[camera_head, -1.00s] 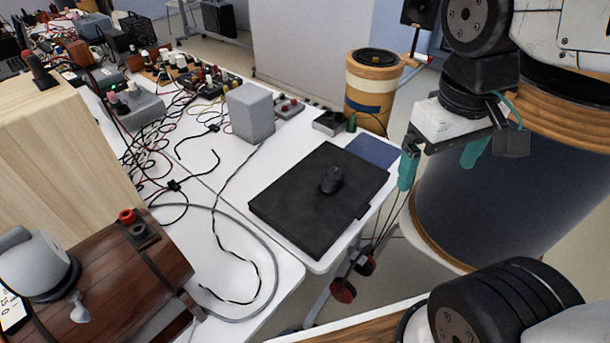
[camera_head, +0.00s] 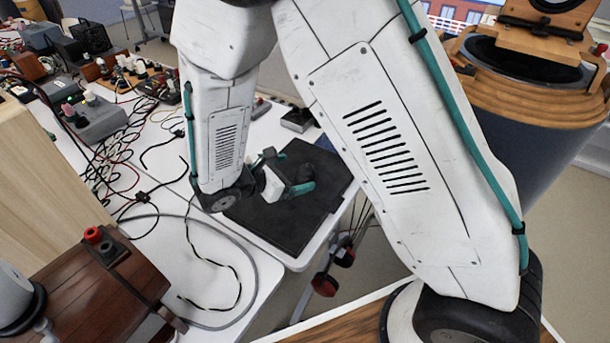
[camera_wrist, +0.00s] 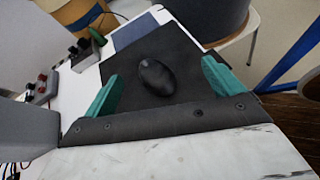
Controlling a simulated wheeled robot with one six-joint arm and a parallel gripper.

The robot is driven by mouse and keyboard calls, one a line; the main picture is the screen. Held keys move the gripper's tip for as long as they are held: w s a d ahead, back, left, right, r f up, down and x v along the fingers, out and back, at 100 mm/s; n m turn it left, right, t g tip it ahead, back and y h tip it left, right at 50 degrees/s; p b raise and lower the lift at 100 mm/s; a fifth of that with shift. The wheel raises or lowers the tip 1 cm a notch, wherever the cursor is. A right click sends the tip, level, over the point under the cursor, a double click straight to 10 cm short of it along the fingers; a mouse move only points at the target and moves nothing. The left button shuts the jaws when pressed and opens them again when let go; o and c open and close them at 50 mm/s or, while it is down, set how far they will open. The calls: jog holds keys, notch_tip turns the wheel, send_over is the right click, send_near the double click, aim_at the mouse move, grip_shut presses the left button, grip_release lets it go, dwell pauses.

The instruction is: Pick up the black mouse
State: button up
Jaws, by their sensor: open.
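The black mouse (camera_wrist: 156,76) is a smooth dark oval on the black mat (camera_head: 272,228). In the wrist view it lies ahead of my gripper, between the lines of the two teal fingers. My gripper (camera_head: 297,173) is open and hangs over the mat in the head view. Its fingers show at left and right in the wrist view (camera_wrist: 163,80), with no contact on the mouse visible. In the head view the mouse is hard to tell from the dark mat and gripper parts.
A grey box (camera_wrist: 28,128) stands close to the left of my gripper in the wrist view. A blue pad (camera_wrist: 132,31) lies beyond the mat. Cables and small devices crowd the white table (camera_head: 205,262) to the left. A wooden case (camera_head: 85,295) stands at the front left.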

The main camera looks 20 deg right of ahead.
aim_at(297, 179)
jog(key=a+f+n, duration=0.1)
jog(key=f+n+t, duration=0.1)
jog(key=f, duration=0.1)
jog(key=w+a+f, duration=0.1)
jog(key=shift+a+f+n+t, duration=0.2)
jog(key=shift+a+n+t, duration=0.1)
jog(key=shift+n, duration=0.1)
jog(key=shift+w+d+f, duration=0.1)
jog(key=shift+d+f, duration=0.1)
jog(key=shift+d, duration=0.05)
jog(key=x, duration=0.7)
jog(key=shift+d+r, duration=0.1)
jog(key=shift+r, duration=0.15)
jog(key=c, duration=1.4)
